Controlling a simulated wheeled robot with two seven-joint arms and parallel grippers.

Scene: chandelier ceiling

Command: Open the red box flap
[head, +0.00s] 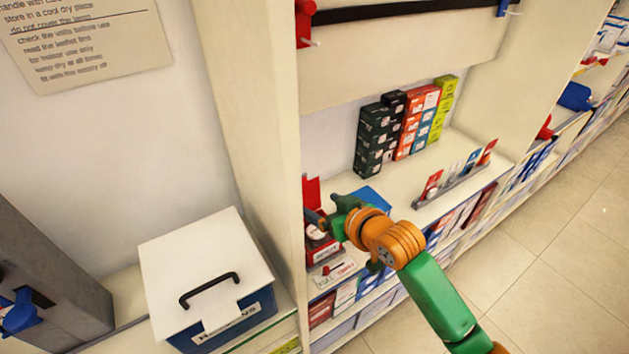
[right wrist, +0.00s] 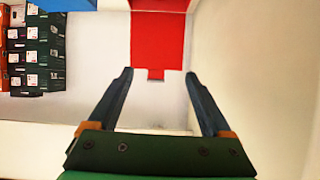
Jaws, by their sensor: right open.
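The red box (head: 318,247) stands on the shelf just right of the white upright, partly hidden behind my right gripper. Its red flap (head: 312,190) stands up above the box. In the right wrist view the flap (right wrist: 158,40) is a broad red panel with a small tab at its lower edge. My right gripper (head: 322,222) is at the box, in front of the flap. In the right wrist view its two dark fingers (right wrist: 159,74) are apart, with the tab showing between the fingertips; I cannot tell whether they touch it. My left gripper is out of view.
A blue box (head: 372,198) lies close beside the red box. Stacked dark green, orange and yellow boxes (head: 405,125) stand farther back. A card rack (head: 455,180) lines the shelf front. A white-lidded blue case (head: 205,265) stands left of the upright (head: 250,110).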

